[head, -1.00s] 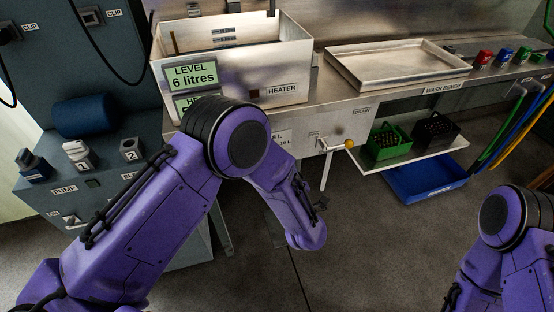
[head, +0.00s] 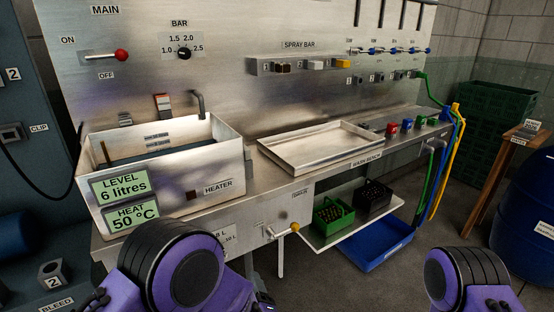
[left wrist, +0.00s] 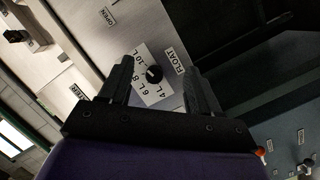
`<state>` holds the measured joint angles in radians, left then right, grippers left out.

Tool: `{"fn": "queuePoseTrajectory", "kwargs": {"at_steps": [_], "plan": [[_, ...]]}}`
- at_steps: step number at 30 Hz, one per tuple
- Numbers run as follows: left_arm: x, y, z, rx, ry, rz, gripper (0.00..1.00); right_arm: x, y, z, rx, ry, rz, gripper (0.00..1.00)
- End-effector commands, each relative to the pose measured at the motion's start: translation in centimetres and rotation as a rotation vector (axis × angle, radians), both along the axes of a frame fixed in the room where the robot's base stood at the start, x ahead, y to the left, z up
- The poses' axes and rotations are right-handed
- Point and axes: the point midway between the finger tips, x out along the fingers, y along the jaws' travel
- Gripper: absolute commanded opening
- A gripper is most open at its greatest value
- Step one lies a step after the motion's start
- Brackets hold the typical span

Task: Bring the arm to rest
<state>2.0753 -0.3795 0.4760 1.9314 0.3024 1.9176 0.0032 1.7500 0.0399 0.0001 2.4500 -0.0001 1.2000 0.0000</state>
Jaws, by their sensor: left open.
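My left arm (head: 178,268) shows at the bottom of the head view, in front of the wash bench. Its gripper is out of that view, below the picture edge. In the left wrist view my left gripper (left wrist: 158,88) is open, with nothing between its fingers. The float knob (left wrist: 154,74), a black knob on a white plate marked in litres, shows beyond and between the fingertips. I cannot tell how far apart they are. My right arm (head: 462,280) shows at the lower right of the head view, and its gripper is not in view.
The heated tank (head: 222,186) reads 6 litres and 50 °C. A shallow tray (head: 290,163) lies on the wash bench. Green (head: 334,228) and black (head: 372,206) crates stand on a low shelf, above a blue tub (head: 372,258). A blue drum (head: 522,240) stands at the right.

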Motion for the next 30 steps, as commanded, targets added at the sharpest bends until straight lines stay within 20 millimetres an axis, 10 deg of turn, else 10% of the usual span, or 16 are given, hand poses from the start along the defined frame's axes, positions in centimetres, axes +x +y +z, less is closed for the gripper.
{"fn": "queuePoseTrajectory", "kwargs": {"at_steps": [6,15,30], "plan": [[-10.1,10.3,-12.2,0.256,0.69,-0.32,0.63,0.0,0.0,1.2,0.0,0.0,0.0,0.43],[-27.2,20.3,-16.2,0.238,1.225,-0.333,0.63,0.0,0.0,2.3,0.0,0.0,0.0,0.43],[-28.9,21.2,-16.6,0.223,1.265,-0.305,0.63,0.0,0.0,2.4,0.0,0.0,0.0,0.43]]}}
